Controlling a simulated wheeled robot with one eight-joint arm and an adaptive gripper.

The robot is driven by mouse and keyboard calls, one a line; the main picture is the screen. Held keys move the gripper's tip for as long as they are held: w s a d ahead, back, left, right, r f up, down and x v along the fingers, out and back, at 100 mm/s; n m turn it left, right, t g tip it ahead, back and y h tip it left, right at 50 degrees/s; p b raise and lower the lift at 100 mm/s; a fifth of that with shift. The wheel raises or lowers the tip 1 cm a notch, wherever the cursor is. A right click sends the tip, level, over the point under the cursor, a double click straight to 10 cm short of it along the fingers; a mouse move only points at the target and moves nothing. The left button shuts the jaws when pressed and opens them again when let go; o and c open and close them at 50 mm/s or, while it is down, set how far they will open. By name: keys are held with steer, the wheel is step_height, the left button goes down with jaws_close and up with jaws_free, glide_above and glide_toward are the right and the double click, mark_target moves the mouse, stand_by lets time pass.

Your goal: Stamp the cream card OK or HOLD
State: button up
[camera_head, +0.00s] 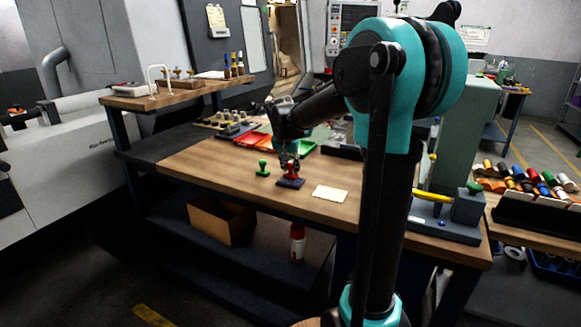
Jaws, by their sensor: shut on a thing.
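The cream card (330,194) lies flat and bare-looking on the wooden bench top, right of the stamps. A red-handled stamp (291,171) stands at a dark ink pad (290,184), left of the card. Whether it touches the pad or is just above it, I cannot tell. My gripper (289,162) comes down from above and is shut on the red stamp's handle; its fingers are small and dark here. A green stamp (263,168) stands upright on the bench, left of the pad. Any lettering on the stamps is too small to read.
Red and green trays (303,148) lie behind the stamps. A raised shelf (150,100) stands at the back left. A grey fixture with a yellow bar (433,197) is on the right end. Bench around the card is clear; my arm hides part of the right side.

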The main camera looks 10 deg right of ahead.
steer(key=shift+f, duration=0.45)
stand_by(1.1)
steer(key=shift+r, duration=0.1)
steer(key=shift+r, duration=3.4)
